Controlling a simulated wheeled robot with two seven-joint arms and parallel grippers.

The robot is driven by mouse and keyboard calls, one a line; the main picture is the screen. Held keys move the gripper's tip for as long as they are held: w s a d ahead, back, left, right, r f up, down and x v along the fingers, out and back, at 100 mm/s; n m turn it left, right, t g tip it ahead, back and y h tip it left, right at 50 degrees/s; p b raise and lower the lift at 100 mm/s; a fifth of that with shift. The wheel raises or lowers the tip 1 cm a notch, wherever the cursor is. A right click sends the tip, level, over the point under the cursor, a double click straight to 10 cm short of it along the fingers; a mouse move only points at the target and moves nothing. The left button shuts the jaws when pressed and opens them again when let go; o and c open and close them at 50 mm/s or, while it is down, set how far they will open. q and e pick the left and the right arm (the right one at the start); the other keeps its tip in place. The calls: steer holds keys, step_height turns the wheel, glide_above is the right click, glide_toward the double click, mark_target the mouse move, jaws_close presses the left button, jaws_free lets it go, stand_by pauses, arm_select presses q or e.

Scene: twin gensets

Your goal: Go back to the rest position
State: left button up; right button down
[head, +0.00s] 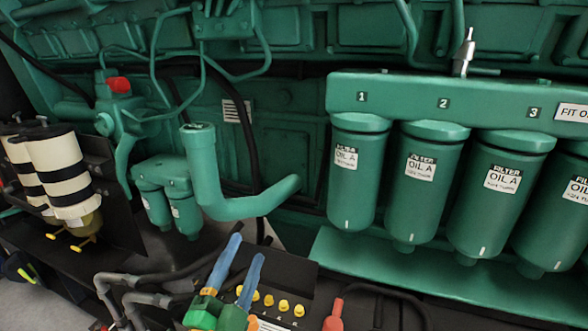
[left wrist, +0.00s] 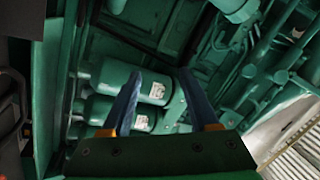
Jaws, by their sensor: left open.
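My left gripper (head: 246,246) is at the lower middle of the head view, its two blue fingers apart and pointing up toward the green engine. Nothing shows between the fingers. In the left wrist view the same gripper (left wrist: 160,74) is open and empty. Two small green filters (left wrist: 152,88) with white labels show beyond its fingers there; whether the fingers touch them cannot be told. My right gripper is in neither view.
Large green oil filters (head: 434,182) hang under a numbered header (head: 445,102) at right. A thick green pipe (head: 205,170) and small filters (head: 170,190) stand left of centre. A black panel with yellow knobs (head: 284,304) and a red handle (head: 333,318) are close beside my left gripper.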

arm_select(q)
steer(key=s+a+f+n+g+y, duration=0.2)
steer(key=a+f+n+g, duration=0.1)
steer(key=f, duration=0.4)
steer(key=s+a+f+n+g+y, duration=0.1)
steer(key=s+a+f+n+g, duration=0.15)
steer(key=f, duration=0.35)
steer(key=s+a+f+n+g+y, duration=0.2)
steer(key=s+f+n+g, duration=0.15)
steer(key=f, duration=0.35)
steer(key=s+f+n+g, duration=0.4)
steer(key=s+f+g, duration=0.45)
steer(key=s, duration=0.55)
step_height(320, 180, down, 16)
steer(key=s+a+p, duration=0.1)
steer(key=s+p, duration=0.1)
steer(key=s+a+f+m+g, duration=0.1)
steer(key=s+a+f, duration=0.1)
steer(key=s+f, duration=0.6)
steer(key=s, duration=0.3)
steer(key=shift+s+g, duration=0.25)
steer(key=shift+g, duration=0.1)
